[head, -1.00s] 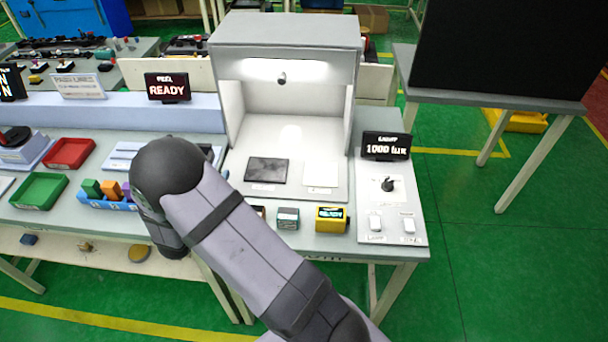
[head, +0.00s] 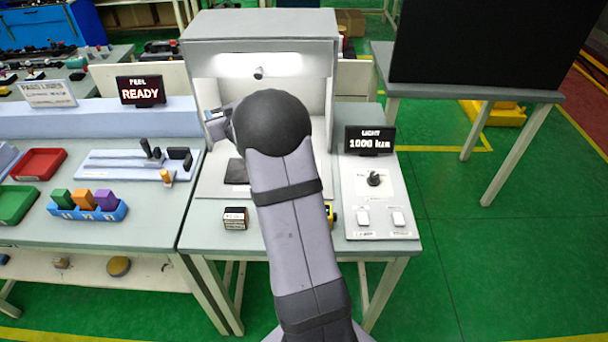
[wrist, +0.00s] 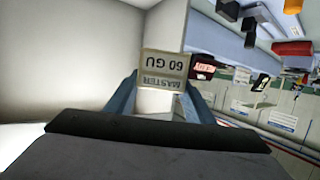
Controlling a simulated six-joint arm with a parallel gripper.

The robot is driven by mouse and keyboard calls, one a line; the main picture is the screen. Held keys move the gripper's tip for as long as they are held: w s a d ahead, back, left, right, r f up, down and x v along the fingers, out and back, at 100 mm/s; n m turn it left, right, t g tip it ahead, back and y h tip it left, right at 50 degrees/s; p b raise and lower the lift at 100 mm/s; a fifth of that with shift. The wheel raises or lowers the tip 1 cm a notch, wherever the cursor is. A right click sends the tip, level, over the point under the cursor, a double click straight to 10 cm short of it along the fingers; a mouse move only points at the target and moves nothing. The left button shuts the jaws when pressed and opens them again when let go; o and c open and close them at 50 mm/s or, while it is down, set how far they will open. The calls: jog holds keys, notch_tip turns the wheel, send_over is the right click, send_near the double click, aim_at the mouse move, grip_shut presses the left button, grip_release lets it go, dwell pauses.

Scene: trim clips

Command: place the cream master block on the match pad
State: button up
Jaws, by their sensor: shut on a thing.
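The cream master block (wrist: 163,68) shows in the wrist view with the upside-down label "MASTER 60 GU". My gripper (wrist: 160,95) is shut on it, with a blue-grey finger on each side. In the head view my gripper (head: 217,122) is partly hidden behind my dark wrist, inside the light booth (head: 207,170) near its left wall. The block cannot be made out clearly there. A dark pad (head: 236,172) lies on the booth floor, partly covered by my arm. The pale pad to its right is hidden now. I cannot tell which is the match pad.
A yellow device (head: 330,215) is mostly hidden by my arm. A control panel (head: 378,215) with a knob is on the right. A blue rack (head: 88,212) with coloured blocks is on the left.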

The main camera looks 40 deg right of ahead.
jog(key=s+d+f+n+y+b, duration=0.2)
jog(key=s+d+f, duration=0.2)
jog(key=s+d, duration=0.45)
jog(key=s+d+f+n+y+b, duration=0.1)
jog(key=s+d+f+y+b, duration=0.15)
jog(key=s+d, duration=0.55)
jog(key=shift+h, duration=0.35)
jog(key=shift+s+a+f+p, duration=0.15)
jog(key=shift+f+p, duration=0.25)
jog(key=shift+f, duration=1.35)
jog(key=shift+a+f+p, duration=0.25)
jog(key=shift+f+p, duration=0.1)
jog(key=shift+f, duration=1.35)
jog(key=shift+s+a+f+p, duration=0.15)
jog(key=shift+f+p, duration=0.25)
jog(key=shift+f, duration=1.45)
jog(key=shift+f, duration=0.15)
